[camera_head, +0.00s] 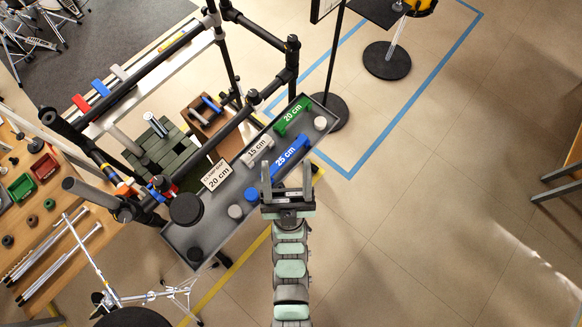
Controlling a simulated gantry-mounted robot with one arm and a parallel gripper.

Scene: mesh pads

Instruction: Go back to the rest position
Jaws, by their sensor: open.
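My gripper (286,172) is open, its two fingers spread with nothing between them. It is over the lower right edge of a long grey tray (183,236), close to the blue 25 cm block (285,157). I cannot tell whether it touches the tray or the block. My arm of green and grey segments reaches up to it from the bottom of the picture. In the tray also lie a green 20 cm block (293,114), a pale 15 cm block (257,150) and a white card reading 20 cm (216,175).
A black tube frame (262,33) stands behind the tray. A wooden table (55,262) with metal rods and small bins is at the left. A black stand (387,60) is at the top right. The tiled floor (430,220) at right is clear.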

